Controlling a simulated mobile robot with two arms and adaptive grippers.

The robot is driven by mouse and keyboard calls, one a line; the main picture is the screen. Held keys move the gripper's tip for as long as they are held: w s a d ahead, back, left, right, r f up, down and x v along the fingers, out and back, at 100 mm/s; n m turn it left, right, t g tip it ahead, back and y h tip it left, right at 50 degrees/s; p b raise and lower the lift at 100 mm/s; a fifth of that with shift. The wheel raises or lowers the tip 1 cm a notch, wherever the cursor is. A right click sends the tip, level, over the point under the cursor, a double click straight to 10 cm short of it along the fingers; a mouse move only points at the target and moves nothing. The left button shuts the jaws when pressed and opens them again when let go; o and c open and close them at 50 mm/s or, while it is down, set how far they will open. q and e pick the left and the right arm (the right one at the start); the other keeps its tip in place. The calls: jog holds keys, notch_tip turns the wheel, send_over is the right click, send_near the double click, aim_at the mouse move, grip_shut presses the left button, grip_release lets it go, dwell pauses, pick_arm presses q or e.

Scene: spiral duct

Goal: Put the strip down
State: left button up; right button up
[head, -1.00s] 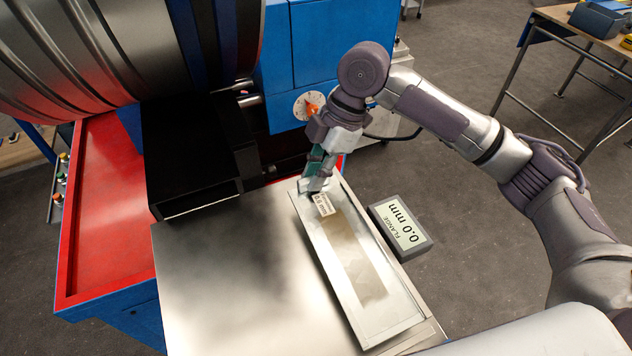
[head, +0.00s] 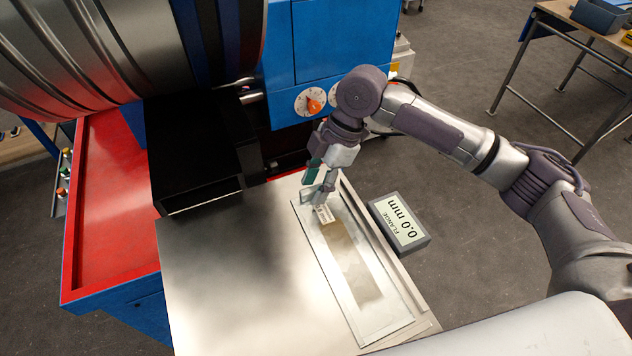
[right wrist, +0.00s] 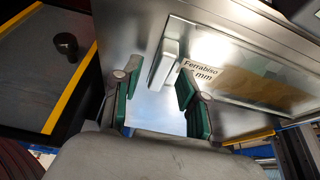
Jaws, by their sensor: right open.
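The strip (head: 381,309) is a long, pale metal sheet with a darker brown-grey band along its middle and a small printed label at its far end. It lies flat on the metal table, along the right side. The strip also shows in the right wrist view (right wrist: 229,101), with its label partly readable. My right gripper (head: 318,203) is at the far end of the strip, close above it. In the right wrist view its two green-padded fingers (right wrist: 155,95) stand apart, with a light grey block-like piece just beyond them. My left gripper is not in view.
The metal table (head: 230,270) is bare to the left of the strip. A display box (head: 400,222) reading FLANGE 0.0 mm stands at right. A black housing (head: 190,155) and the blue machine (head: 325,45) with dials border the far side. A large ribbed duct (head: 90,45) is upper left.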

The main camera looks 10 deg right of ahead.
jog(key=b+v, duration=0.3)
jog(key=v, duration=0.9)
jog(key=shift+b, duration=0.3)
